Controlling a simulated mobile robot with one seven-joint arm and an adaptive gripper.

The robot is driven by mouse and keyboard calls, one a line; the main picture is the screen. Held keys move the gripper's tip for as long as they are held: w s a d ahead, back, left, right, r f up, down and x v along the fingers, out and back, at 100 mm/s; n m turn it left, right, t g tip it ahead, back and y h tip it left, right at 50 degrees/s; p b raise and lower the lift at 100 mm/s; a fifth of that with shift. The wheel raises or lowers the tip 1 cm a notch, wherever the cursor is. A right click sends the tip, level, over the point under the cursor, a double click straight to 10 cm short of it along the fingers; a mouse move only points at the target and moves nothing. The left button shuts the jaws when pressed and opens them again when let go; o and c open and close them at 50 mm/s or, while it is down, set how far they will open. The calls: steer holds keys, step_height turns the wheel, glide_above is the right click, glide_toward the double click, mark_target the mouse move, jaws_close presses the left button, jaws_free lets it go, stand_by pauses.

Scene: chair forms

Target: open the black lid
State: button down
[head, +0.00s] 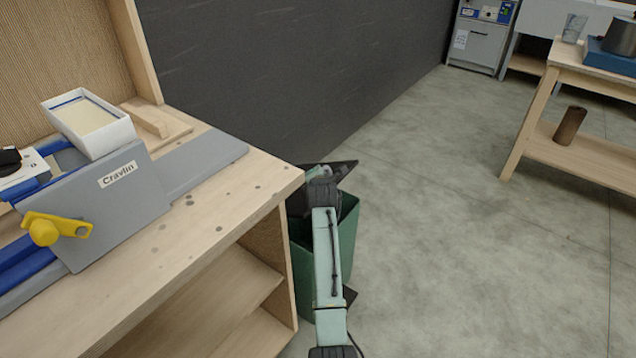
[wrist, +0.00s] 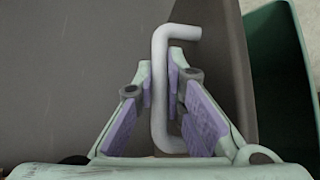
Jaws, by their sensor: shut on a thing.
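The black lid (head: 345,170) shows in the head view at the top of a green bin (head: 349,235) beside the workbench. It stands tilted up from the bin's rim, partly hidden by my arm. In the wrist view the dark lid (wrist: 75,75) fills much of the picture, with a grey bent handle (wrist: 160,60) on it. My gripper (wrist: 160,92) is shut on the handle, one finger on each side. The green bin's wall also shows in the wrist view (wrist: 278,75) at the right. My fingertips are hidden in the head view.
A wooden workbench (head: 240,195) with a grey fixture (head: 110,205), a yellow knob (head: 45,230) and a white box (head: 88,122) stands to the left, close to the bin. A dark wall panel (head: 290,65) is behind. The floor (head: 450,220) to the right is clear up to a wooden table (head: 545,120).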

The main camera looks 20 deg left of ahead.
steer(key=shift+w+a+r+p, duration=0.15)
steer(key=shift+a+r+p, duration=0.2)
steer(key=shift+a+r, duration=0.25)
steer(key=c, duration=1.9)
jaws_free()
steer(key=shift+s+d+r, duration=0.15)
steer(key=shift+s, duration=0.1)
steer(key=v, duration=1.1)
steer(key=shift+s+r, duration=0.15)
steer(key=shift+r, duration=0.15)
